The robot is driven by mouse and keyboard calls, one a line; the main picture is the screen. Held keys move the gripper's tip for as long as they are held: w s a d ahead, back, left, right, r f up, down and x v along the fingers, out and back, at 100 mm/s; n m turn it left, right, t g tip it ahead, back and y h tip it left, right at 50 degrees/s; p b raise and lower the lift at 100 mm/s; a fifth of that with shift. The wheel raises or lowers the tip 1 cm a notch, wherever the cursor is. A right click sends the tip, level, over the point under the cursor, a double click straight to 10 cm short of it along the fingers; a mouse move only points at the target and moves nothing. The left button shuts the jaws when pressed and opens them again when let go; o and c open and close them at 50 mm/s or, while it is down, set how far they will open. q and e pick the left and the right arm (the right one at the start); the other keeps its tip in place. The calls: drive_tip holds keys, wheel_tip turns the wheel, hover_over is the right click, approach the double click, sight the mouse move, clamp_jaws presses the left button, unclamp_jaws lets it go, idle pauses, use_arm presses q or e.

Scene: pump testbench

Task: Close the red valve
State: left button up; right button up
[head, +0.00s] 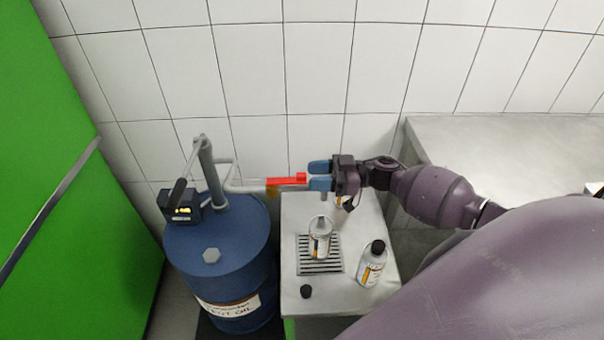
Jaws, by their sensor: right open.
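The red valve (287,181) sits on the grey pipe that runs from the pump on the blue barrel. Its red handle lies along the pipe, with a small raised block at its right end. My right gripper (320,175) comes in from the right with its blue fingertips apart. The fingertips are at the right end of the red handle; I cannot tell whether they touch it. My left gripper is not in view.
A tiled wall is behind; a green panel (60,220) is left.

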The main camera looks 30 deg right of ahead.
sight(302, 174)
drive_tip(key=shift+x, duration=1.9)
drive_tip(key=shift+w, duration=0.1)
clamp_jaws()
